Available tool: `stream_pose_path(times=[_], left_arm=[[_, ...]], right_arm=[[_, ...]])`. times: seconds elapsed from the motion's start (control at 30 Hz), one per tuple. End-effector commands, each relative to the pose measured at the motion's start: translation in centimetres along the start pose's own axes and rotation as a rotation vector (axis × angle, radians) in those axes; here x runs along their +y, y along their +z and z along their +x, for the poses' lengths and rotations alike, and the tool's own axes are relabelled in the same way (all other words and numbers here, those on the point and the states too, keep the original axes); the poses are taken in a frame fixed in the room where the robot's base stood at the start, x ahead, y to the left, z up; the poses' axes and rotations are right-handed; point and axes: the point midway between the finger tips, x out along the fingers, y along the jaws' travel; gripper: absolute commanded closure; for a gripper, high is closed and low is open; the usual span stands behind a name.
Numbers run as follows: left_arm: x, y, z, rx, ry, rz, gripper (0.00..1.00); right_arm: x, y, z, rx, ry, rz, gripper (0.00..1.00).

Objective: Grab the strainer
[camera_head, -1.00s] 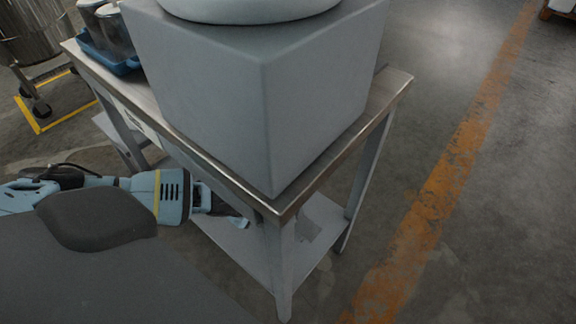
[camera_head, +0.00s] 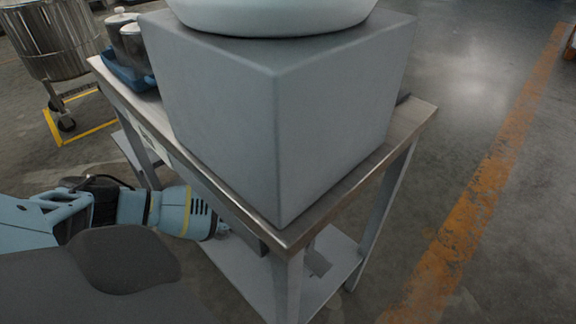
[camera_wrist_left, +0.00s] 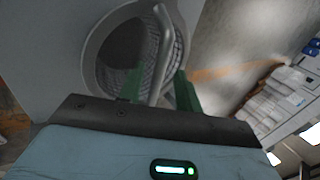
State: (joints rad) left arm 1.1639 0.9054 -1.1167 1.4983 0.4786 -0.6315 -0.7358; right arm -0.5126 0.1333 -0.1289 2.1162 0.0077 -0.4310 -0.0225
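The strainer (camera_wrist_left: 118,52) shows in the left wrist view as a round grey mesh bowl with a rim and a bent metal handle (camera_wrist_left: 163,45). My left gripper (camera_wrist_left: 158,76) has two green fingers, one on each side of the handle, with visible gaps between them and it. The fingers look open. Whether a fingertip touches the strainer cannot be told. In the head view my left arm reaches in beside the steel table, and its fingers are hidden by the table edge. The strainer is not visible there. My right gripper is in neither view.
A steel table (camera_head: 418,112) with a lower shelf (camera_head: 335,262) bears a big grey box (camera_head: 290,120) with a white round vessel (camera_head: 270,15) on top. A blue tray (camera_head: 128,76) with metal pots stands at its far left. A metal drum (camera_head: 55,45) stands beyond. Floor at right is clear.

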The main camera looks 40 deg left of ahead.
Motion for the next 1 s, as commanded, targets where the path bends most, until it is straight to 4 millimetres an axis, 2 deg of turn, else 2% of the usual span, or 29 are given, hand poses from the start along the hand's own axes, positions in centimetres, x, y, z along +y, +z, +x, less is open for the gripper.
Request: stream_pose_path(times=[0.03, 0.2, 0.5, 0.77, 1.0], left_arm=[[0.2, 0.0, 1.2, 0.001, 0.002, -0.001, 0.66], [0.2, -0.1, 2.9, 0.002, 0.002, -0.001, 0.66], [0.0, 0.0, 3.1, 0.001, 0.001, -0.001, 0.66], [0.1, 0.0, 3.0, 0.001, 0.001, -0.001, 1.00], [0.1, 0.0, 3.1, 0.001, 0.001, -0.001, 1.00]], right_arm=[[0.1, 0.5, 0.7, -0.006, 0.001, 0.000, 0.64], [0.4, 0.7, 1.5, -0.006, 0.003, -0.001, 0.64], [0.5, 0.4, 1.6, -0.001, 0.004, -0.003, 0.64], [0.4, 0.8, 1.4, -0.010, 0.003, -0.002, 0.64], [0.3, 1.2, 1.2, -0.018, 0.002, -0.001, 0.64]])
